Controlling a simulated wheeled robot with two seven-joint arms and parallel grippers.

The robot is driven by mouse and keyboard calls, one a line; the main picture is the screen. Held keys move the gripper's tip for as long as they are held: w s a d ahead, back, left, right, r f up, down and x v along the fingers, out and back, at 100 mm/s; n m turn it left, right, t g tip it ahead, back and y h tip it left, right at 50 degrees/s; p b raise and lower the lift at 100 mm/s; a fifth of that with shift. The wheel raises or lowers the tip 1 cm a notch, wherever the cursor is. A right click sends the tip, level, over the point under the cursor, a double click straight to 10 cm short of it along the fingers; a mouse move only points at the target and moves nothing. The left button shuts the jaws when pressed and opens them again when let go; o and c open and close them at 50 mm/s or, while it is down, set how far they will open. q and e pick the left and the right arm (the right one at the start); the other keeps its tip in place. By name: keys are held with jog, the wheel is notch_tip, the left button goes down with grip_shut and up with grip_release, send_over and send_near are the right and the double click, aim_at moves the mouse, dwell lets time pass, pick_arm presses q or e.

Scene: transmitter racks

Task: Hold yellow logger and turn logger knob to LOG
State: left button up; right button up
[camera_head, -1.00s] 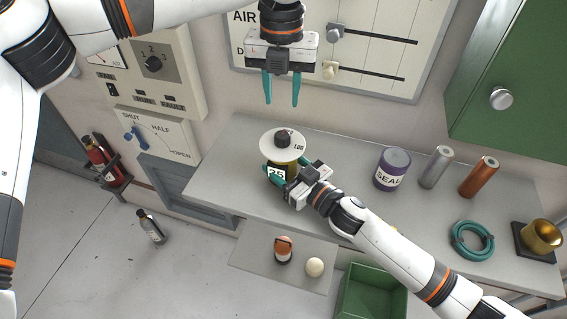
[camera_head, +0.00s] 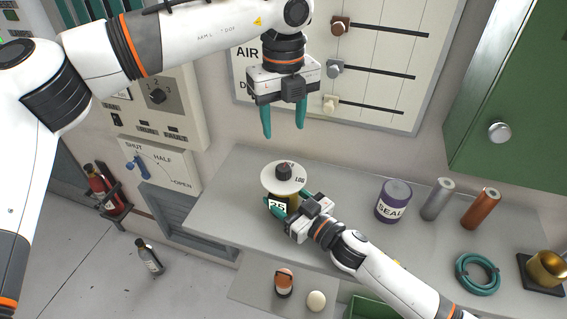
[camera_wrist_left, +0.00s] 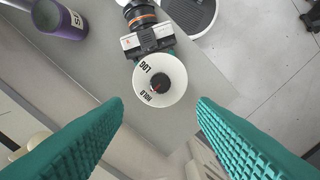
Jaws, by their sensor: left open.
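The yellow logger (camera_head: 290,203) stands on the grey bench, topped by a wide white dial (camera_head: 268,180) with a dark knob (camera_head: 283,171). In the left wrist view the dial (camera_wrist_left: 173,68) shows LOG and HOLD, and a red mark on the knob (camera_wrist_left: 160,84) faces roughly toward HOLD. My right gripper (camera_head: 287,206) is closed around the logger's body below the dial, its fingers partly hidden. My left gripper (camera_head: 284,131) is open and empty, fingers down, above the dial. Its two teal fingers also show in the left wrist view, apart from the dial.
A purple SEAL can (camera_head: 393,203), a silver cylinder (camera_head: 437,200), a copper cylinder (camera_head: 480,209) and a teal coil (camera_head: 478,273) stand to the right on the bench (camera_head: 345,185). A lever panel (camera_head: 395,45) is on the wall behind. A green cabinet (camera_head: 510,80) overhangs at right.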

aim_at(283, 167)
pick_arm(q)
notch_tip(283, 167, down, 11)
jog(key=shift+f, duration=0.2)
dwell(0.3)
jog(key=c, duration=1)
